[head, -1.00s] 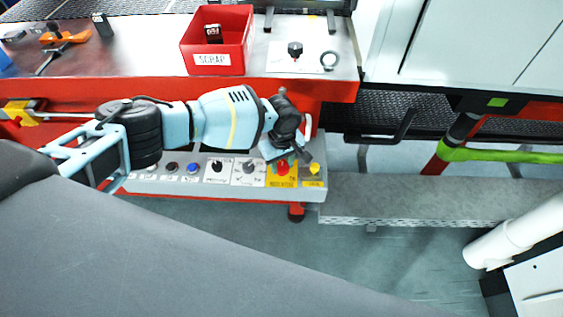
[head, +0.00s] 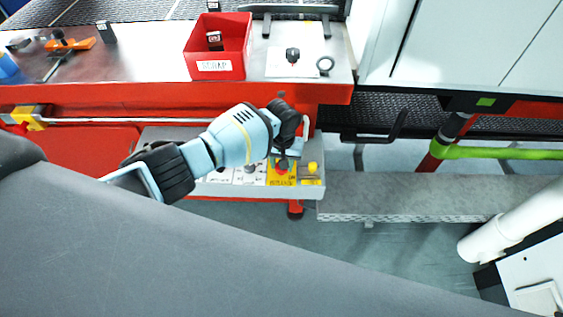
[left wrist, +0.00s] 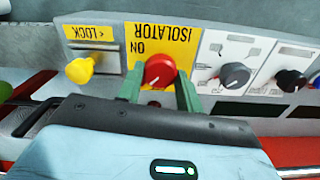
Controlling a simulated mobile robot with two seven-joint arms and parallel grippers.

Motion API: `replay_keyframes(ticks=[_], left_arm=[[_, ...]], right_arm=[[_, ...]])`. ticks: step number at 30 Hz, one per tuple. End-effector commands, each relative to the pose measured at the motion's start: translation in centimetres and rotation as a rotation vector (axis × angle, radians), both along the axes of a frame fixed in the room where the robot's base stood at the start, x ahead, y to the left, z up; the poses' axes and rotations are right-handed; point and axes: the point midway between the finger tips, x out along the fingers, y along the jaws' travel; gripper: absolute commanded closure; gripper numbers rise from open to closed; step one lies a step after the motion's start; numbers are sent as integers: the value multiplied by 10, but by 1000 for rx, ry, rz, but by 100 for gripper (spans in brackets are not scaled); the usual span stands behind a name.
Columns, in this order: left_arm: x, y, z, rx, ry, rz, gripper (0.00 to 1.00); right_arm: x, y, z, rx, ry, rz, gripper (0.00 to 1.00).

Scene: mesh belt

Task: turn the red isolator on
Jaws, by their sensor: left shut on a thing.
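The red isolator knob (left wrist: 159,71) sits on a yellow plate (left wrist: 181,45) lettered "ISOLATOR" and "ON" in the left wrist view. My left gripper (left wrist: 158,88) has one green finger on each side of the knob and is shut on it. In the head view my left gripper (head: 283,155) is over the panel's right part, and only a little of the red knob (head: 282,171) shows below it. I cannot tell which way the knob points. My right gripper is not in view.
A yellow lock knob (left wrist: 79,71) sits beside the isolator, close to one finger. A grey selector (left wrist: 235,76) and a black selector (left wrist: 291,80) are on its other side. A red scrap bin (head: 216,66) stands on the bench above the panel.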

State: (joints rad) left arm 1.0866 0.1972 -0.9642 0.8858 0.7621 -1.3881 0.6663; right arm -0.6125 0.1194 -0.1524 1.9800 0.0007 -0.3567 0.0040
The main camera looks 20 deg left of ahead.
Motion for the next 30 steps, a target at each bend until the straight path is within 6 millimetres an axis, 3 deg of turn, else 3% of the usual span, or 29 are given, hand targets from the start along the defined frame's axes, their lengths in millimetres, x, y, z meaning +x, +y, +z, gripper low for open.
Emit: replay_keyframes(ticks=[18,30], left_arm=[[-1,-1,-1,-2,3,-569,87],[-2,-2,-1,-3,3,-796,87]], right_arm=[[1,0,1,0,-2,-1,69],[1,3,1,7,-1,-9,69]])
